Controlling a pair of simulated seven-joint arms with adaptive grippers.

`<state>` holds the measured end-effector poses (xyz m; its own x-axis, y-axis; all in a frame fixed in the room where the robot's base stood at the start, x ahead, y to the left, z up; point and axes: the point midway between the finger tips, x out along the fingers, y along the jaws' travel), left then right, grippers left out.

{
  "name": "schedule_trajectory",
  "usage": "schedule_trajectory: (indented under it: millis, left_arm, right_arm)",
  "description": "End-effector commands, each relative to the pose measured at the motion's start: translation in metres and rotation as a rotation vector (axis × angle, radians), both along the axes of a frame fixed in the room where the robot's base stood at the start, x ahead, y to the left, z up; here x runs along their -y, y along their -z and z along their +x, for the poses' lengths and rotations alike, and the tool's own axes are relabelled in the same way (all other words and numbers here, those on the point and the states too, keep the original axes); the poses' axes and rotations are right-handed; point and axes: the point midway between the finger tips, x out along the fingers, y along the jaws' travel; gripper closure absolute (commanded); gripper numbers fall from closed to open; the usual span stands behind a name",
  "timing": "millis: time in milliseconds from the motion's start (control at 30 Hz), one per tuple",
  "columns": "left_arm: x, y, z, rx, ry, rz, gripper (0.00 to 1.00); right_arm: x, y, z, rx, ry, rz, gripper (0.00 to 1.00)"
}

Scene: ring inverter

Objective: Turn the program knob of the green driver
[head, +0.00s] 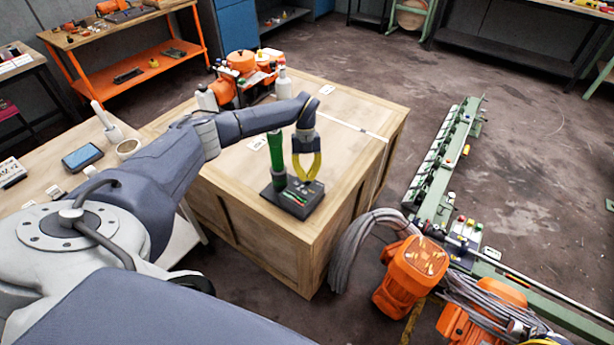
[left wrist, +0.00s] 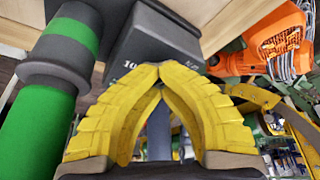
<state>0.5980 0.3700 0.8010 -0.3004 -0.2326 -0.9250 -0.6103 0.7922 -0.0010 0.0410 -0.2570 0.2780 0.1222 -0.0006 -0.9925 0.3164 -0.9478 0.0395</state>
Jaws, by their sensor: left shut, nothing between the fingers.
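The green driver (head: 277,150) stands upright at the left of a dark base plate (head: 280,207) on a wooden crate. My left gripper (head: 306,179) has yellow fingers, points down and is just right of the driver, over the base plate's right part. In the left wrist view the fingertips (left wrist: 160,70) meet with nothing between them, in front of a dark block (left wrist: 152,40) with white markings. The driver's green body (left wrist: 38,125) is at the left there, apart from the fingers. I cannot make out the program knob; the fingers hide part of the block. My right gripper is not in view.
The wooden crate (head: 350,120) has free room on its top right of the gripper. An orange machine (head: 243,70) and white bottles stand at its back left. Orange motors (head: 413,265) and thick cables lie beyond its right edge.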

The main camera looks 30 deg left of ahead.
Motion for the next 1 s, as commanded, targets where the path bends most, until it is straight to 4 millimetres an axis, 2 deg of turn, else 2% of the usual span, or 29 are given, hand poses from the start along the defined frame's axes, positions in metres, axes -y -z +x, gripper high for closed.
schedule_trajectory:
  millis: [33, 433, 1000]
  left_arm:
    - [0.0042, 0.0037, -0.0048, -0.015, 0.006, -0.005, 1.0]
    - [0.0053, 0.0042, -0.005, -0.017, 0.075, -0.006, 1.0]
    - [0.006, 0.0043, -0.0048, -0.018, 0.398, -0.006, 1.0]
  right_arm:
    - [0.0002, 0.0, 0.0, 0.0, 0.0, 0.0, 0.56]
    - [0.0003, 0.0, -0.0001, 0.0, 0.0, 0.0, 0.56]
    - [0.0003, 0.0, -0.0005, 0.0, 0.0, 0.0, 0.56]
